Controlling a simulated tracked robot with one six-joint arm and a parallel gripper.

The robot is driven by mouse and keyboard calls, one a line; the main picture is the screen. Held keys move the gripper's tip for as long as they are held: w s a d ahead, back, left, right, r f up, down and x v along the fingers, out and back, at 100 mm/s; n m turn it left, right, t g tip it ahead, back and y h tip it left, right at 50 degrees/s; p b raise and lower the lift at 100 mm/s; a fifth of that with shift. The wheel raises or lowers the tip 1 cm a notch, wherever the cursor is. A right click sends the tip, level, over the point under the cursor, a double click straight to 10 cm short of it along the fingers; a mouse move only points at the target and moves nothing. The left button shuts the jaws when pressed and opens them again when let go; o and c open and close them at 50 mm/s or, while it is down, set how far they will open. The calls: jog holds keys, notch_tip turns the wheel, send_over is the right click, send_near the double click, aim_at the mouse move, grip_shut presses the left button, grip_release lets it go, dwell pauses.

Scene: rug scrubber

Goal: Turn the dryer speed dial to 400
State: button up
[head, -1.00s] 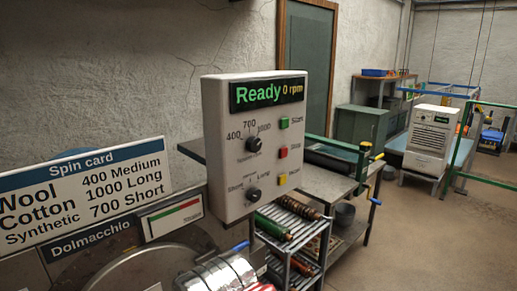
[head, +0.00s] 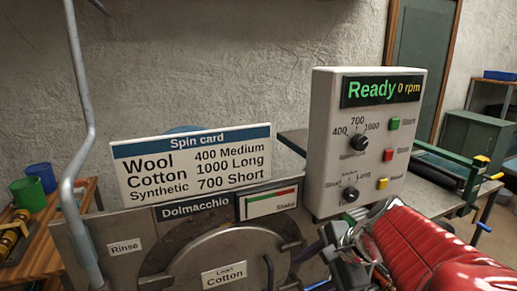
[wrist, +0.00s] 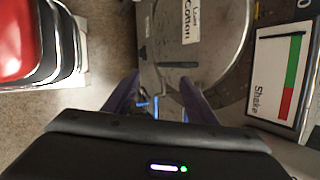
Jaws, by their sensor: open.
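The white control box (head: 327,130) stands at right of centre in the head view. Its display (head: 383,91) reads Ready, 0 rpm. The black dryer speed dial (head: 359,143) sits under the marks 400, 700 and 1000; its pointer is too small to read surely. My gripper (wrist: 158,90) is open and empty in the wrist view, its dark purple fingers over the dryer front. In the head view it is low, below the box and apart from the dial.
A second dial (head: 350,194) sits below the speed dial. Green, red and yellow buttons (head: 388,155) line the box's right side. The spin card (head: 192,163) pairs Wool with 400 Medium, Cotton with 1000 Long. The round door label (head: 224,274) reads Cotton. A grey pipe (head: 82,110) rises at left.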

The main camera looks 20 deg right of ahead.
jog(key=d+r+m+t, duration=0.6)
jog(key=d+r+m, duration=0.4)
jog(key=r, duration=0.2)
jog(key=m+t+h, duration=0.2)
jog(key=m+t, duration=0.4)
jog(key=m, duration=0.1)
send_near(362, 145)
jog(key=s, duration=0.5)
jog(key=shift+d, duration=0.1)
jog(key=shift+w, duration=0.15)
jog(key=shift+w+a, duration=0.15)
jog(key=shift+w, duration=3.25)
jog(key=shift+w+a, duration=0.2)
jog(key=shift+w, duration=3.25)
jog(key=c, duration=1)
jog(key=shift+a, duration=0.15)
jog(key=shift+c, duration=0.2)
